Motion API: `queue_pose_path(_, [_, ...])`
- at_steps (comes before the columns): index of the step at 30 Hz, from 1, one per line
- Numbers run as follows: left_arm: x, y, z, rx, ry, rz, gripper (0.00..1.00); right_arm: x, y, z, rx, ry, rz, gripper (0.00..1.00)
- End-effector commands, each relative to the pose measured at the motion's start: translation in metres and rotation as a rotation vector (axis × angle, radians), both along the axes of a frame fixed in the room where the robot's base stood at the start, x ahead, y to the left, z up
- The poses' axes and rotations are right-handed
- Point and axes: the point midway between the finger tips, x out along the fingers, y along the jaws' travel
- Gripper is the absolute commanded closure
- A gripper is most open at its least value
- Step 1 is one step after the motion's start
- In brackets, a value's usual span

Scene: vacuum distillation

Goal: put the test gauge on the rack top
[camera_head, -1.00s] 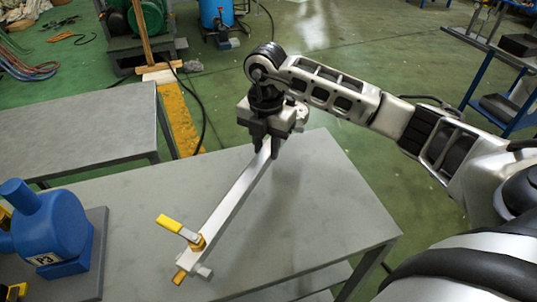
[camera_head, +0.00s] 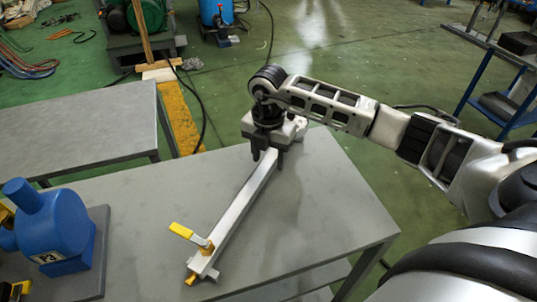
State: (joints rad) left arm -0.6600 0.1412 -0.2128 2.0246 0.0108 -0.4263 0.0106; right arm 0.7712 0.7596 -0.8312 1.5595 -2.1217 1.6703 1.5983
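My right gripper (camera_head: 268,157) points down above the far part of the grey table, its fingers on either side of the far end of a long silver bar (camera_head: 237,211). The bar slants toward the near left. Its near end carries a brass valve (camera_head: 207,247) with a yellow lever (camera_head: 181,230). I see no dial, so I cannot tell whether this bar is the test gauge; a gauge could be hidden behind the gripper. I cannot tell whether the bar touches the table. A blue shelf rack (camera_head: 487,85) stands at the right. My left gripper is out of view.
A blue pump (camera_head: 62,225) on a dark plate stands at the left of the grey table (camera_head: 330,215). A second grey table (camera_head: 75,130) stands behind it. The table right of the bar is clear. Green floor lies between table and rack.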

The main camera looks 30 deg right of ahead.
Motion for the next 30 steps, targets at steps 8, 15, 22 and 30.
queue_pose_path(8, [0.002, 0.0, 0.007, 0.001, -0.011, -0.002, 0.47, 0.0, 0.0, 0.005, 0.0, -0.001, 0.0, 0.51])
queue_pose_path(15, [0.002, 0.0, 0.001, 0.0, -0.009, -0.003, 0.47, 0.002, 0.0, 0.044, 0.0, -0.007, 0.0, 0.51])
queue_pose_path(22, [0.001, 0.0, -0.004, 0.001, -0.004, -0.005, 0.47, 0.001, 0.0, 0.093, 0.001, -0.005, 0.001, 0.51])
queue_pose_path(30, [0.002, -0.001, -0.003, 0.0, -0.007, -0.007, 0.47, 0.0, 0.0, 0.121, 0.0, -0.001, 0.0, 0.51])
